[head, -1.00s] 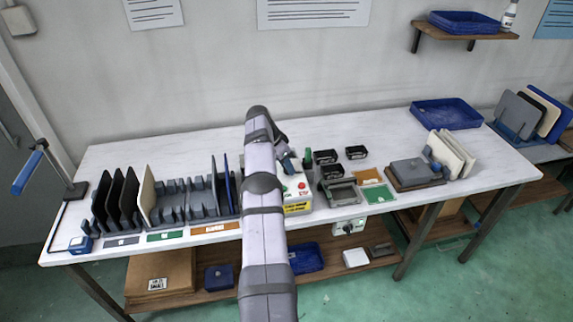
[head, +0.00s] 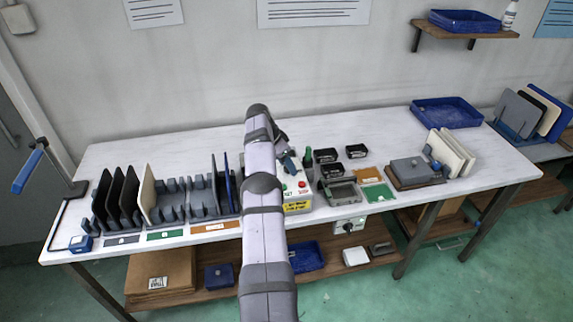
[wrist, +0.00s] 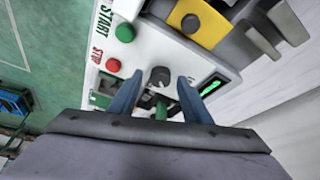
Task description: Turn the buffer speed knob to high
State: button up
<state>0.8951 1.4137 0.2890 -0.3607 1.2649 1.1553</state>
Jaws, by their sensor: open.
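The dark round buffer speed knob (wrist: 160,76) sits on the white face of the buffer's control box (wrist: 146,55) in the wrist view. A pale pointer mark shows on it, but I cannot read its setting. My gripper (wrist: 158,84) is open, with one blue finger on each side of the knob in the picture. I cannot tell whether the fingers touch it. A green START button (wrist: 125,32) and a red STOP button (wrist: 113,65) are to its left. In the head view the white buffer (head: 297,193) is partly hidden behind my arm, and the knob is not visible there.
A lit green display (wrist: 210,88) lies right of the knob. A yellow panel (wrist: 190,20) is above it. On the bench (head: 370,125), dark racks (head: 175,200) stand left of the buffer and black bins (head: 326,157) stand right.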

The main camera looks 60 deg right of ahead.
jog(key=shift+r, duration=0.1)
jog(key=shift+b+v, duration=0.8)
jog(key=shift+b, duration=0.05)
jog(key=shift+b+v, duration=0.75)
jog(key=shift+v, duration=2)
jog(key=shift+a, duration=0.15)
